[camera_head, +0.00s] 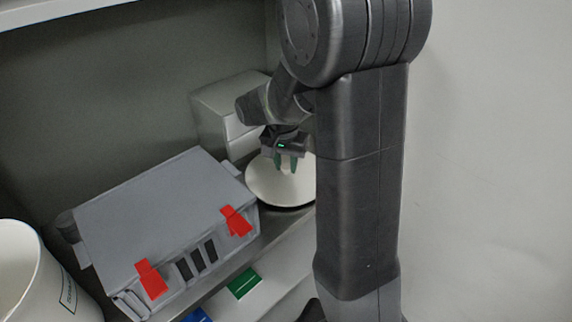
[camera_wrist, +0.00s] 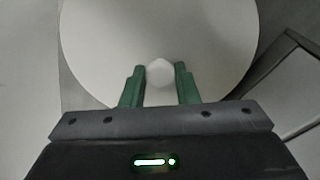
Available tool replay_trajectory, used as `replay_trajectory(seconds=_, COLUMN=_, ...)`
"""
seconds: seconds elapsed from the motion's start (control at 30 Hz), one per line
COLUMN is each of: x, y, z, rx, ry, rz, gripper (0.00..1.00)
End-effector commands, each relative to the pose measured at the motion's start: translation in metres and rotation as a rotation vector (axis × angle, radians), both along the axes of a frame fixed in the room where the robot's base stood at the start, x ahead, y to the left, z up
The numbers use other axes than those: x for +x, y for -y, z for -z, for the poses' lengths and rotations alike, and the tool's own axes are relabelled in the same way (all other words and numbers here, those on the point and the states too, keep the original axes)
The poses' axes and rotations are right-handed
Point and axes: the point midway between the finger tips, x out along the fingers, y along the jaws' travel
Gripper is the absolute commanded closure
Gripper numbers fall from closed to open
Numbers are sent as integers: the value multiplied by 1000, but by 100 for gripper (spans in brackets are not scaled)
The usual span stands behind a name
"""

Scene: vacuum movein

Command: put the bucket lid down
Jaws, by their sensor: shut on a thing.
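The bucket lid (camera_head: 264,188) is a round white disc with a small knob. In the head view it is at the back right, beside the grey box, partly hidden by my arm. My gripper (camera_head: 286,166) is above the lid with its green fingers pointing down, shut on the knob. In the wrist view the lid (camera_wrist: 110,40) fills the upper middle and my gripper (camera_wrist: 159,75) has one finger on each side of the pale knob. I cannot tell whether the lid rests on the surface or hangs just above it.
A grey box (camera_head: 150,210) with red latches (camera_head: 236,221) stands left of the lid. A white bucket (camera_head: 25,270) is at the far left. A pale box (camera_head: 215,115) stands behind the lid. Green (camera_head: 244,283) and blue (camera_head: 198,315) pieces lie in front.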

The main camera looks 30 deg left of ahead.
Motion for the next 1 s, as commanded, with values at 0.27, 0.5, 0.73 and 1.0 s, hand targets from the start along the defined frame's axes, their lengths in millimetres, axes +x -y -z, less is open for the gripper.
replay_trajectory(seconds=0.27, x=0, y=0, z=9, rx=1, ry=1, rz=0, gripper=95)
replay_trajectory(seconds=0.5, x=0, y=0, z=12, rx=1, ry=1, rz=0, gripper=60)
replay_trajectory(seconds=0.73, x=0, y=0, z=12, rx=0, ry=1, rz=0, gripper=50)
replay_trajectory(seconds=1.0, x=0, y=0, z=-2, rx=4, ry=3, rz=0, gripper=50)
